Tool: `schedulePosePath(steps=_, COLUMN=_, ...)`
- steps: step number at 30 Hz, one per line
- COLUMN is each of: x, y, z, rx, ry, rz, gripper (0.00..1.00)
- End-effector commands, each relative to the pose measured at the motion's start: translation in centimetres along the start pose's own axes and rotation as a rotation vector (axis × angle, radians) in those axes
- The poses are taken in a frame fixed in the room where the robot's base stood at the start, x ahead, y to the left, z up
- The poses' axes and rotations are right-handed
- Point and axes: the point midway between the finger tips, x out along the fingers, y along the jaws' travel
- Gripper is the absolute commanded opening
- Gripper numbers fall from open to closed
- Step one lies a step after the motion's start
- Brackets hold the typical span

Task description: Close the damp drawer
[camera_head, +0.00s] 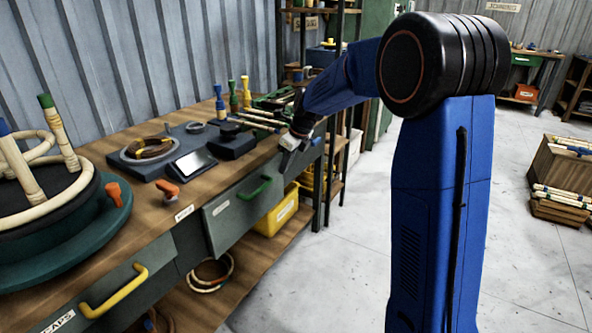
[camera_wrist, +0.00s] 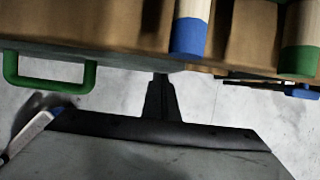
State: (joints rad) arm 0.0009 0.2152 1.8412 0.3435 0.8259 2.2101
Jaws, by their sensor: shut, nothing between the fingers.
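A grey drawer front (camera_head: 232,213) with a green handle (camera_head: 254,188) sits under the front edge of the wooden workbench. I cannot read its label, and it looks near the bench edge; I cannot tell how far it stands out. The green handle also shows at upper left in the wrist view (camera_wrist: 48,88). My gripper (camera_head: 287,160) hangs at the bench front, by the right end of that drawer front. In the wrist view my gripper (camera_wrist: 160,82) points at the bench edge, right of the handle and apart from it. It is shut and empty.
A second drawer with a yellow handle (camera_head: 114,292), marked CAPS, is at lower left. A yellow bin (camera_head: 276,218) stands on the shelf below. The bench top holds a round jig (camera_head: 70,235), an orange clamp (camera_head: 168,190) and several rods. The floor in front (camera_head: 320,270) is clear.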

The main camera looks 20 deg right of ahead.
Motion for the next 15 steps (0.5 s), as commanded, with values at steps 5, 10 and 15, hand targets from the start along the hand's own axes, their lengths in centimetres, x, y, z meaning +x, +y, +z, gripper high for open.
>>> schedulePosePath(steps=5, x=0.6, y=0.1, z=1.6, rx=-0.001, ry=-0.001, rz=0.0, gripper=0.0)
schedulePosePath(steps=10, x=0.9, y=0.0, z=2.2, rx=0.0, ry=-0.001, rz=0.0, gripper=0.0)
schedulePosePath(steps=15, x=0.9, y=0.0, z=2.6, rx=0.0, ry=-0.004, rz=-0.002, gripper=0.0)
